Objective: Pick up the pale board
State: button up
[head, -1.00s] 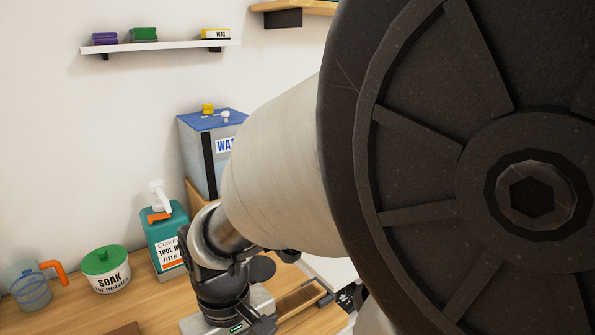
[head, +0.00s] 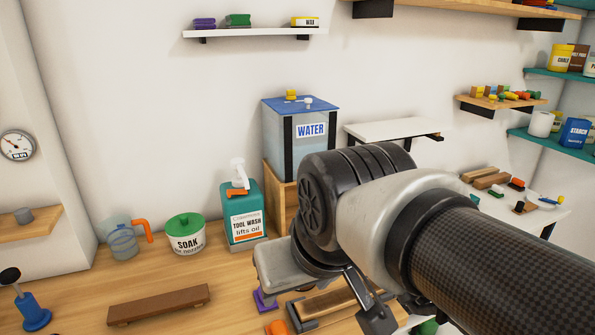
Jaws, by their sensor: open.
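A pale wooden board (head: 333,303) lies low in the head view, near the front of the wooden bench. It is partly hidden by my arm and dark gripper parts. My gripper (head: 338,316) is pointed down over this spot. It is open, with a dark finger on the right side of the board. I cannot tell whether the fingers touch the board, and its far end is hidden.
A brown board (head: 160,304) lies on the bench to the left. Behind stand a measuring jug (head: 121,240), a SOAK tub (head: 186,235), a TOOL WASH bottle (head: 242,212) and a WATER tank (head: 300,140). A blue-based tool (head: 32,310) stands at far left.

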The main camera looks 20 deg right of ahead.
aim_at(311, 306)
jog(key=l, duration=0.6)
jog(key=l+u, duration=0.1)
jog(key=l, duration=0.45)
jog(key=l+u, duration=0.35)
jog(key=k+l+u, duration=0.1)
jog(key=u, duration=0.25)
jog(key=j+z, duration=0.2)
jog(key=k+l, duration=0.05)
jog(key=l, duration=0.05)
